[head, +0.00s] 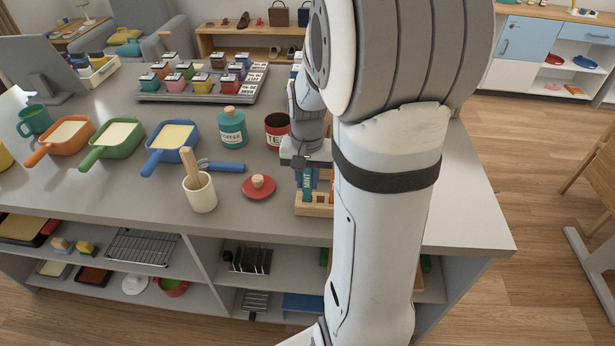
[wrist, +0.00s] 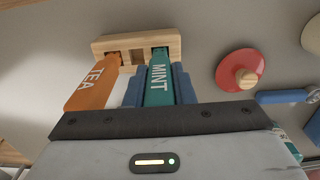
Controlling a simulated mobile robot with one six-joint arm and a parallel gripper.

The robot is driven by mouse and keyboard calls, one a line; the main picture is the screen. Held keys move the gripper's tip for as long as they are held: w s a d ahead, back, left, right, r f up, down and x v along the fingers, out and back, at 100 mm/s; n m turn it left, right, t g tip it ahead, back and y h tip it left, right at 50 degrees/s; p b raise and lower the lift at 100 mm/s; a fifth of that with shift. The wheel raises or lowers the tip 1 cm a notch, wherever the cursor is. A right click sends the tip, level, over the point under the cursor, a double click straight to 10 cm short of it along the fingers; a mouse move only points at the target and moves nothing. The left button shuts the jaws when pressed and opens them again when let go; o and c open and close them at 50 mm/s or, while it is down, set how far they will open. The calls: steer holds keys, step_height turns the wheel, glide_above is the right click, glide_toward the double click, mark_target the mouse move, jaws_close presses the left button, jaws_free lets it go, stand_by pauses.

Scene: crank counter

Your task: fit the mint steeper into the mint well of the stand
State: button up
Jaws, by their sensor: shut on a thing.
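The teal mint steeper (wrist: 159,80), lettered MINT, is between the two fingers of my gripper (wrist: 158,72), which is shut on it. The steeper also shows upright in the head view (head: 307,182), under my gripper (head: 306,165). The wooden stand (wrist: 118,42) lies beyond the fingertips in the wrist view and on the counter in the head view (head: 313,210). The mint steeper's far end meets the stand's right-hand part; how deep it sits I cannot tell. An orange tea steeper (wrist: 94,83) stands at the stand's left. A dark opening shows between them.
A red lid with a wooden knob (head: 258,187), a cream crock (head: 201,194) and a blue-handled tool (head: 222,166) lie left of the stand. Coffee (head: 232,128) and tea (head: 275,131) canisters stand behind. My arm hides the counter to the right.

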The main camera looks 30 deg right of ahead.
steer(key=shift+f, duration=0.35)
steer(key=shift+r, duration=0.1)
steer(key=o, duration=1)
steer(key=shift+r, duration=3.9)
steer(key=s+a+n, duration=0.1)
steer(key=s+a, duration=0.1)
steer(key=s+a+r+n+t, duration=0.1)
steer(key=a, duration=0.1)
steer(key=s+a+n, duration=0.1)
steer(key=s+a, duration=0.1)
steer(key=shift+s+a+r, duration=0.35)
steer(key=s+a+n, duration=0.1)
steer(key=s, duration=0.1)
steer(key=s+a+n+t, duration=0.1)
steer(key=s+a, duration=0.1)
steer(key=s+a+n, duration=0.1)
steer(key=s, duration=0.1)
steer(key=shift+s+a+f+t, duration=0.1)
steer(key=shift+a+f+t, duration=0.1)
steer(key=shift+f+t, duration=0.15)
steer(key=shift+s+a+n, duration=0.1)
steer(key=shift+s+n, duration=0.1)
steer(key=shift+n, duration=0.1)
steer(key=shift+c, duration=0.9)
steer(key=shift+f, duration=0.1)
steer(key=shift+c, duration=0.3)
